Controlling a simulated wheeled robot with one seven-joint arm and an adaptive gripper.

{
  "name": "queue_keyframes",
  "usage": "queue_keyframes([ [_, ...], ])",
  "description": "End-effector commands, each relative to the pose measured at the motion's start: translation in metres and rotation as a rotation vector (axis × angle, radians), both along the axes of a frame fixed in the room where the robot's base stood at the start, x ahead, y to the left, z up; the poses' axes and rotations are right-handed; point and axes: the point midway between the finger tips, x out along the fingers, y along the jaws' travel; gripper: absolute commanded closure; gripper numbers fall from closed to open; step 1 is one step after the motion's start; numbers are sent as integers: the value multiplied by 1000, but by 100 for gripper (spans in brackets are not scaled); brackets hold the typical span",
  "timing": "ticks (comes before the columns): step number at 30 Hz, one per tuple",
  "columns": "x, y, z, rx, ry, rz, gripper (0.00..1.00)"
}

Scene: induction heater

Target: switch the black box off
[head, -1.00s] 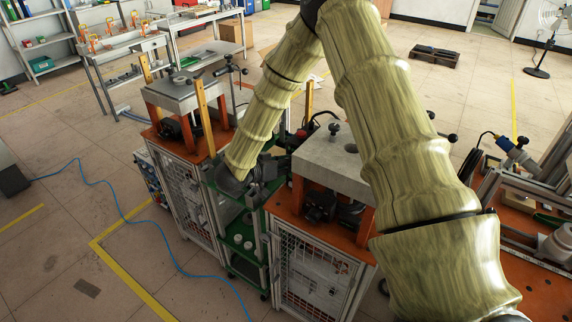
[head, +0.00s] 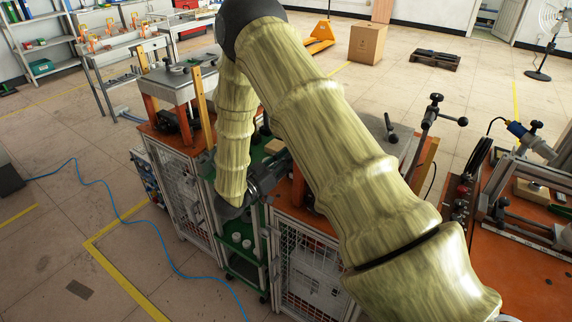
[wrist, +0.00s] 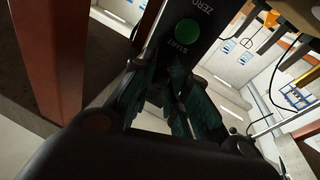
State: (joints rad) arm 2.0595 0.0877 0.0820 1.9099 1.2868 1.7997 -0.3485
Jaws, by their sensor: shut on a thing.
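The black box (wrist: 202,18) shows at the top of the wrist view, tilted, with a round green START button (wrist: 187,32) and the word ZERO on its face. My gripper (wrist: 172,88) has dark teal fingers close together at the lower end of this face. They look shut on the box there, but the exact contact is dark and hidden. In the head view my gripper (head: 278,167) is low between the two caged cabinets, above the green trolley, at the right cabinet's left side. I cannot make out the black box in the head view.
An orange-brown post (wrist: 55,65) stands close at the left in the wrist view. The left cabinet (head: 185,190) and right cabinet (head: 310,270) flank the green trolley (head: 232,228) closely. A blue hose (head: 115,215) lies on the otherwise open floor at the front left.

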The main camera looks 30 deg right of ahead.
Motion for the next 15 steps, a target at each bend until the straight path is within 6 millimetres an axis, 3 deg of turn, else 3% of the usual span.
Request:
queue_keyframes([
  [15,0,0,-4,-74,-31,0,100],
])
